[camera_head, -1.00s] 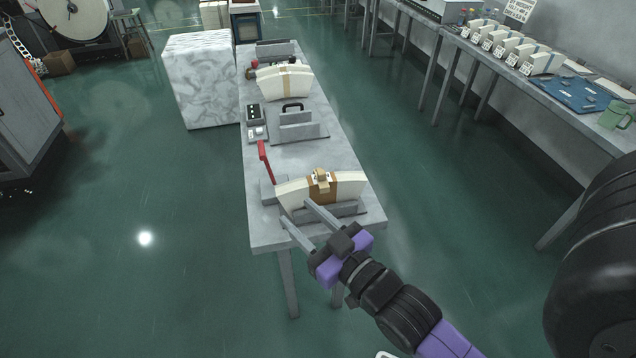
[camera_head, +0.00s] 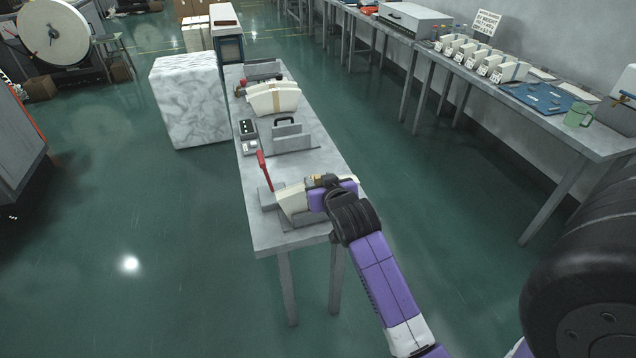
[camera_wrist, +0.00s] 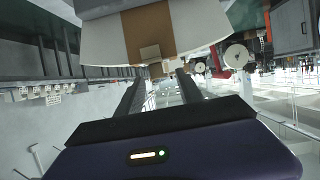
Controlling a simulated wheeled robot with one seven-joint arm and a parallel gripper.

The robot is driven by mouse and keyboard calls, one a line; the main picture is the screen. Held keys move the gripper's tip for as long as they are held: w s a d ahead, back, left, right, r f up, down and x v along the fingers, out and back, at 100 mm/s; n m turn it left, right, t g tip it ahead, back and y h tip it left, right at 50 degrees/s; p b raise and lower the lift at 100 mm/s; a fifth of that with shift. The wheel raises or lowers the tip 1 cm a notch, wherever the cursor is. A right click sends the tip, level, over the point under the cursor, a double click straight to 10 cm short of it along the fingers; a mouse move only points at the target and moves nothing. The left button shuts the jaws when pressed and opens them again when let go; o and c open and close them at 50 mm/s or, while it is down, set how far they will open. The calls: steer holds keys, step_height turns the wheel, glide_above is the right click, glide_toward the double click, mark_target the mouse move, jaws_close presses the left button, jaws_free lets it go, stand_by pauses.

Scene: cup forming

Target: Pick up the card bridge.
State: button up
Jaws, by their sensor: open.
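I take the card bridge to be the brown band with a small tan block (camera_wrist: 150,52) across the middle of a curved cream stack of blanks (camera_wrist: 105,45). In the head view only part of the tan block (camera_head: 317,179) shows at the top of the stack (camera_head: 291,200), at the table's near end. My gripper (camera_wrist: 159,76) is open, its two dark fingers apart, with the tan block just beyond and between their tips. No contact can be made out. In the head view my wrist hides the fingers and the stack's right part.
A red lever (camera_head: 264,168) stands left of the stack. Further back on the table (camera_head: 258,229) are a grey holder with a black handle (camera_head: 288,136) and another banded stack (camera_head: 273,98). A marbled block (camera_head: 190,103) stands left; a loaded bench (camera_head: 560,137) is at right.

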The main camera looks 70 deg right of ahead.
mark_target(317, 176)
steer(key=shift+p+x, duration=0.6)
steer(key=shift+x, duration=2.5)
steer(key=shift+s+d, duration=0.1)
steer(key=shift+d, duration=0.05)
steer(key=shift+c, duration=0.4)
steer(key=shift+r, duration=0.1)
jaws_close()
